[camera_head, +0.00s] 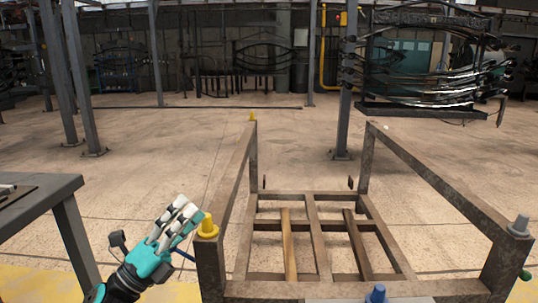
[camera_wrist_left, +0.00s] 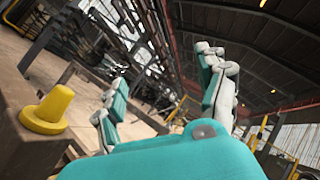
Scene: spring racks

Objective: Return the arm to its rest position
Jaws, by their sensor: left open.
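My left gripper (camera_head: 182,212), teal with pale grey fingers, is at the lower left of the head view. It is just left of the near left corner post of a brown metal rack (camera_head: 208,268). A yellow cone-shaped cap (camera_head: 207,226) tops that post, right beside the fingers. In the left wrist view my left gripper (camera_wrist_left: 165,85) has its two fingers spread with nothing between them. The yellow cap (camera_wrist_left: 48,110) stands at the left there, apart from the fingers. My right gripper does not show.
A dark table (camera_head: 40,190) stands at the left edge. Grey posts (camera_head: 345,100) and a stack of dark springs (camera_head: 430,70) stand behind. The floor between is clear.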

